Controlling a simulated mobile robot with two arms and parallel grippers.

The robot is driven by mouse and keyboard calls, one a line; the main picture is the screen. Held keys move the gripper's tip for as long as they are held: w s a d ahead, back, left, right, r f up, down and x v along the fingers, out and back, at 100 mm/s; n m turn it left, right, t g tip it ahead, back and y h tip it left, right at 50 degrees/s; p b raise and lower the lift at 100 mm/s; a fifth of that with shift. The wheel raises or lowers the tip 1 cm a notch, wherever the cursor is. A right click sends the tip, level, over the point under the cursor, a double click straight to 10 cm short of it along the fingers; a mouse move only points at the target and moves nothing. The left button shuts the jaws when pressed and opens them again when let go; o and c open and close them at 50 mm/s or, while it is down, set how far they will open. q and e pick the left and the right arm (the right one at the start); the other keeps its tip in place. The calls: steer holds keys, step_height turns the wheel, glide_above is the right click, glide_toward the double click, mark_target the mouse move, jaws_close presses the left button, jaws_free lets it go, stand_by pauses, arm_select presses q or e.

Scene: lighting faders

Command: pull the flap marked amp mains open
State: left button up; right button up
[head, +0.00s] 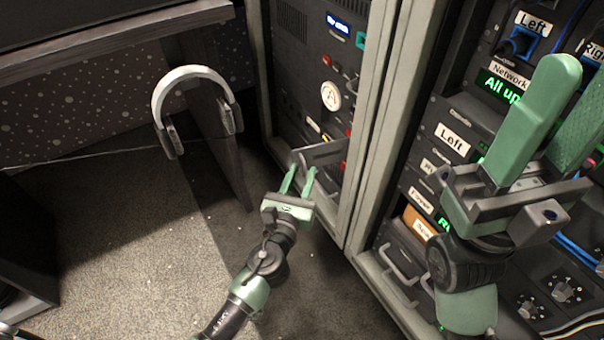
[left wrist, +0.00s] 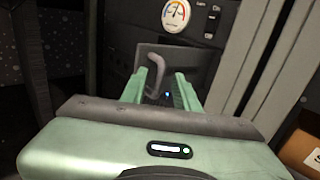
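A grey flap (head: 322,153) with a bar handle sits low on the left rack and appears tilted out from its front. No readable amp mains marking shows on it. The left wrist view shows the flap (left wrist: 200,62) ahead with its curved handle (left wrist: 156,72). My left gripper (head: 299,172) is at the flap. Its green fingers stand apart, with the handle's lower part between them; a gap shows beside the handle. Firm contact cannot be made out. My right gripper (head: 566,95) is raised in front of the right rack, its fingers apart and empty.
Headphones (head: 196,85) hang on the desk's end panel, left of the rack. A round meter (head: 331,96) is above the flap. A pale rack post (head: 375,110) stands right of the flap. Carpet (head: 130,240) is open at lower left.

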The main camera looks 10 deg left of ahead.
arm_select(q)
steer(key=shift+w, duration=0.3)
jaws_close()
stand_by(1.3)
